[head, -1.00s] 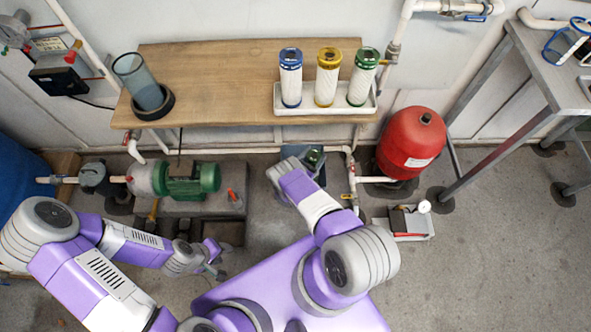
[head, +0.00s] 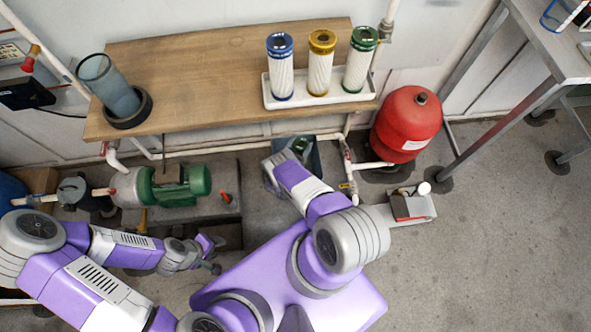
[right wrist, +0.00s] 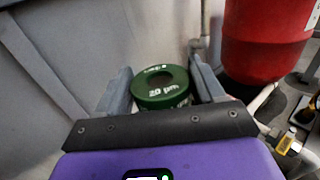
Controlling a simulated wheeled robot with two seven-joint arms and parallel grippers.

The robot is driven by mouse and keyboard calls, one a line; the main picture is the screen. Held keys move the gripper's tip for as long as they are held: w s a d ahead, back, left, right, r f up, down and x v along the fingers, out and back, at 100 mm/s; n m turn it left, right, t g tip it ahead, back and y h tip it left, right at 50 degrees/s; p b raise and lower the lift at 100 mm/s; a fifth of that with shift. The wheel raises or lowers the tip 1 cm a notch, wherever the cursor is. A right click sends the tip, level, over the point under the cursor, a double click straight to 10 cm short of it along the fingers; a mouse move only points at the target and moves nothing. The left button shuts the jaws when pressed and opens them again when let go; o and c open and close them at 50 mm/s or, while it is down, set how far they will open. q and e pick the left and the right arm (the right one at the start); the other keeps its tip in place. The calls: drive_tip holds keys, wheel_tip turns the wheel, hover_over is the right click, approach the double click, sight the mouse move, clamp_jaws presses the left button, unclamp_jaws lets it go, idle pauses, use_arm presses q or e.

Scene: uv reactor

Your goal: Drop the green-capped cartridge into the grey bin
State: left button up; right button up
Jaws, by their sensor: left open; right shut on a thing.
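My right gripper (head: 290,155) is shut on a green-capped cartridge (head: 301,144), mostly hidden by my wrist in the head view. In the right wrist view the green cap (right wrist: 161,88), marked "20 µm", sits between the two grey fingers. The grey bin (head: 316,163) stands on the floor under the bench's front edge, partly hidden behind my right gripper, which overlaps its left side in the head view. I cannot tell the cartridge's height over it. My left gripper (head: 213,256) is open and empty, low near the floor pit.
A wooden bench (head: 200,70) holds a clear housing (head: 112,90) and a white tray (head: 330,97) with blue-, yellow- and another green-capped cartridge. A red tank (head: 408,125) and pipes (head: 350,170) stand right of the bin. A green pump (head: 180,185) is at left.

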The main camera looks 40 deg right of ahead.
drive_tip(key=o, duration=1.5)
drive_tip(key=shift+a, duration=0.1)
drive_tip(key=v, duration=0.7)
drive_tip(key=shift+s+a, duration=0.1)
drive_tip(key=shift+a, duration=0.05)
